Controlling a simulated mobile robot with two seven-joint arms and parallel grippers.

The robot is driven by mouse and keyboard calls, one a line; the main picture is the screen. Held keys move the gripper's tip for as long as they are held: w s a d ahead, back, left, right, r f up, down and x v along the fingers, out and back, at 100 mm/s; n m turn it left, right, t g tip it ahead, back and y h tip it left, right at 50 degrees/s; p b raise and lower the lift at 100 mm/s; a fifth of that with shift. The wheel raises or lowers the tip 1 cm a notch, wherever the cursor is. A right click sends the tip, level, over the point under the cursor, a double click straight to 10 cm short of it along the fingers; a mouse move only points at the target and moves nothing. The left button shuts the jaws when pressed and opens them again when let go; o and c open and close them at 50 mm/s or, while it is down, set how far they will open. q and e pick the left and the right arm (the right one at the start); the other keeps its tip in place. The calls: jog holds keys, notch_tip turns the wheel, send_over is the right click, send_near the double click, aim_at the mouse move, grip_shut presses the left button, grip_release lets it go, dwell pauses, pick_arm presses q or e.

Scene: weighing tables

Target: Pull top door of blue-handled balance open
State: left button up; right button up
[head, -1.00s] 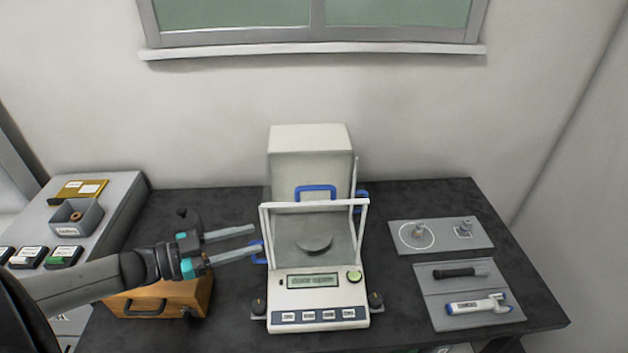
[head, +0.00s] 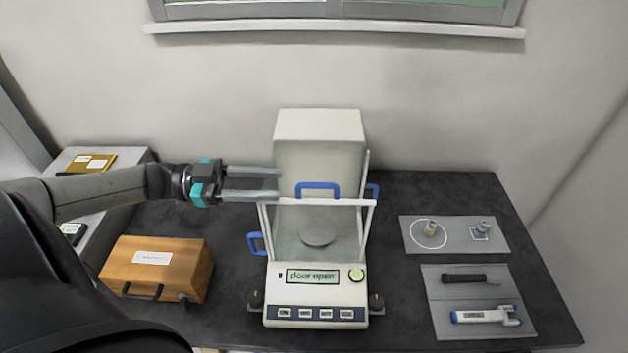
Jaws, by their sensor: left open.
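The balance (head: 315,305) stands on the dark table, with a white body, a tall back housing and a glass-sided chamber. Its display reads "door open". A blue handle (head: 317,187) sits at the top of the chamber, above the white top bar. Other blue handles are on the left side (head: 254,245) and right side (head: 373,194). A round pan (head: 316,233) shows inside. My left gripper (head: 279,184) is open and empty, level with the top handle and just left of it, its two fingers pointing right. I see no contact with the handle. My right gripper is out of view.
A wooden case (head: 158,270) lies left of the balance below my left arm. To the right are a grey mat (head: 410,243) with small weights and a grey tray (head: 435,290) with a dark tool and a white-blue tool. A wall rises behind.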

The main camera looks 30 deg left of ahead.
aim_at(313, 185)
pick_arm(q)
jog(key=x, duration=0.7)
jog(key=shift+w+d+r+p, duration=0.1)
jog(key=shift+p, duration=0.3)
jog(key=shift+w+d, duration=0.3)
jog(key=shift+d, duration=0.3)
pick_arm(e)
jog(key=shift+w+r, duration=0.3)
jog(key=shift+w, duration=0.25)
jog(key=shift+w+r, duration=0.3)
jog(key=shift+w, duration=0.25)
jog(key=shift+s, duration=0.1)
pick_arm(q)
jog(key=shift+c, duration=0.8)
grip_shut()
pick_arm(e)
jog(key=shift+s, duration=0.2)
